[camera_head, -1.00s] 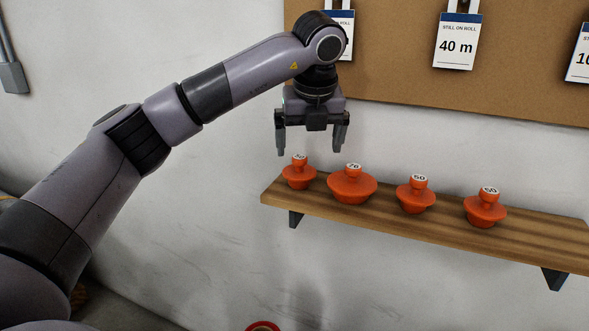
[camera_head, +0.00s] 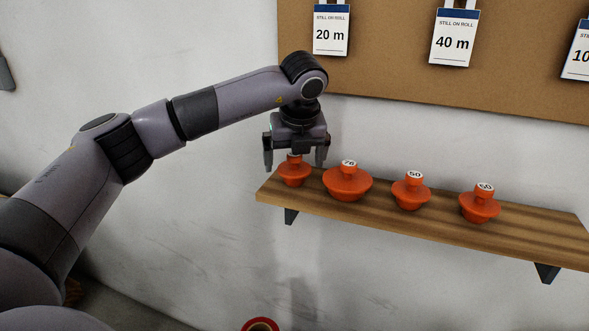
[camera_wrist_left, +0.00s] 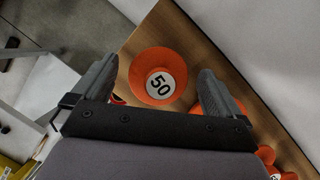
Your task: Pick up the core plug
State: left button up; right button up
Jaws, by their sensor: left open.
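Several orange core plugs with numbered knob tops stand in a row on a wooden shelf. The leftmost core plug (camera_head: 294,176) is directly under my left gripper (camera_head: 294,166), which is open with its fingers pointing down. In the left wrist view this plug (camera_wrist_left: 143,62) reads 50 and lies between the open fingers (camera_wrist_left: 157,72). Whether the fingers touch it, I cannot tell. In the head view, the gripper hides its top. My right gripper is not in view.
The wooden shelf (camera_head: 530,236) is fixed to a pale wall, with free room at its right end. A cork board (camera_head: 390,60) with hanging "still on roll" cards (camera_head: 331,32) is above. A red ring-shaped object (camera_head: 261,325) shows at the bottom edge.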

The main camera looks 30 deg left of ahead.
pick_arm(q)
jog(key=c, duration=1.1)
jog(key=shift+o, duration=0.2)
jog(key=shift+r, duration=0.1)
